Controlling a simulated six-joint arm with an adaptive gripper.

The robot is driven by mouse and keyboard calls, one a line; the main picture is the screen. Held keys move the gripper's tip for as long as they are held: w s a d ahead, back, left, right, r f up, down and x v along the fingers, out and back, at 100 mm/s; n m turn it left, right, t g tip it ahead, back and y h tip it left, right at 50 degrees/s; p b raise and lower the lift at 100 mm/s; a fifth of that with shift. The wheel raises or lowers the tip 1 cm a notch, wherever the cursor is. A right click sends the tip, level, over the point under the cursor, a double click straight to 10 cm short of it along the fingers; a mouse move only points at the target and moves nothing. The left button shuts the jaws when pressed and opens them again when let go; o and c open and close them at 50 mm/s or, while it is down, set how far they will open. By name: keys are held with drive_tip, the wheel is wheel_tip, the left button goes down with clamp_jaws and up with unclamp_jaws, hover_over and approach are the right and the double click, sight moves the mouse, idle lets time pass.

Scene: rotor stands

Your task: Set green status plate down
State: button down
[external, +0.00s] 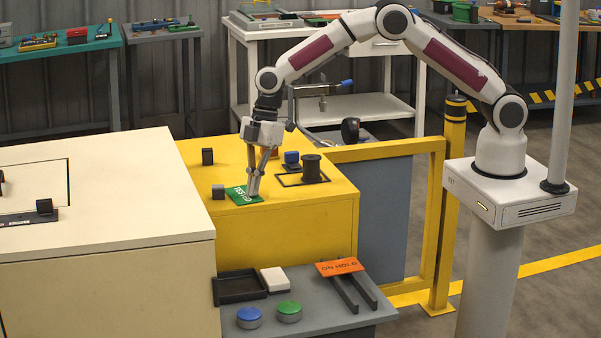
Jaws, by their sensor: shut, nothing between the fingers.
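The green status plate (240,197) lies flat on the yellow cabinet top (310,198), near its front left part. White lettering shows on it, partly hidden by the fingers. My gripper (254,194) points down over the right part of the plate, fingers shut together with nothing between them. The fingertips are at or just above the plate's surface; I cannot tell whether they touch it.
A dark spool (311,168) and a blue-topped block (292,160) stand right of my gripper. An orange plate (340,267) rests on rails on the lower grey shelf (310,318). A yellow rail (385,150) runs at right.

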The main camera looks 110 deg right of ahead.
drive_tip(key=shift+s+d+f, duration=0.1)
drive_tip(key=shift+d, duration=0.05)
drive_tip(key=shift+s+d, duration=0.6)
drive_tip(key=shift+d, duration=1.4)
drive_tip(key=shift+s+d, duration=0.65)
drive_tip(key=shift+d, duration=1.35)
drive_tip(key=shift+s+d, duration=0.6)
drive_tip(key=shift+d, duration=1.4)
drive_tip(key=c, duration=2.8)
unclamp_jaws()
drive_tip(key=o, duration=0.6)
